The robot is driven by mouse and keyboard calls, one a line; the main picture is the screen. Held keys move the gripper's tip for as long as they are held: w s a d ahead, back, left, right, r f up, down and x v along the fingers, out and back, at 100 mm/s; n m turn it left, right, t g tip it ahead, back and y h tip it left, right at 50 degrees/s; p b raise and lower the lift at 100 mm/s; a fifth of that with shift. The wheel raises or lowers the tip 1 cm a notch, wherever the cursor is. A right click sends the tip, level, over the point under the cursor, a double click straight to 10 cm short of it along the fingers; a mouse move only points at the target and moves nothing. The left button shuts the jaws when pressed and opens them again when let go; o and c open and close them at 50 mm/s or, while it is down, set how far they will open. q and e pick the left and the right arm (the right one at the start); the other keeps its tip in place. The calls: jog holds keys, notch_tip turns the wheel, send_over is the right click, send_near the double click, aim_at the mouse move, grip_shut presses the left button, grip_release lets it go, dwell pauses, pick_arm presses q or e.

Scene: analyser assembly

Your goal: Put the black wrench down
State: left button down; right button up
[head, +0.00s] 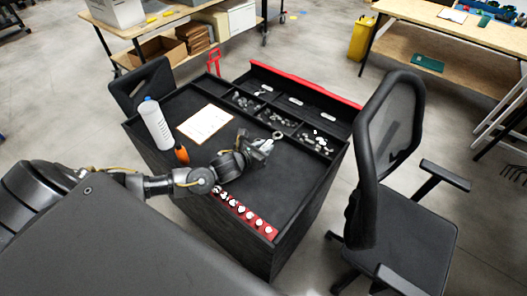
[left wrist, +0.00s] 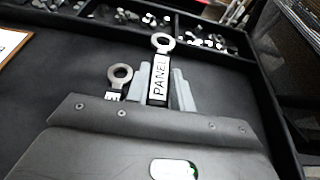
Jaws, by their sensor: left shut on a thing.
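My left gripper (head: 264,147) is over the black worktop of the cart (head: 262,182). In the left wrist view its grey fingers (left wrist: 162,88) are shut on a black wrench (left wrist: 160,68) with a metal ring end and a white PANEL label. The ring end (head: 278,135) points away from the gripper, toward the compartments. A second ring-ended wrench (left wrist: 120,76) with a partly hidden label is left of the fingers; my gripper body covers its lower part. I cannot tell whether the held wrench touches the worktop. My right gripper is not in view.
Compartments of small metal parts (head: 277,120) line the cart's back. A white bottle (head: 155,125), an orange object (head: 181,154) and a paper sheet (head: 205,124) are at the left. A red strip with white round pieces (head: 244,213) lies at the front. A chair (head: 405,220) stands right.

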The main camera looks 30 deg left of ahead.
pick_arm(q)
jog(key=shift+w+f, duration=0.15)
jog(key=shift+f, duration=0.25)
jog(key=shift+a+f+p, duration=0.1)
jog(key=shift+f+p, duration=0.5)
jog(key=shift+f, duration=0.75)
jog(key=shift+f, duration=0.15)
jog(key=c, duration=1.5)
grip_release()
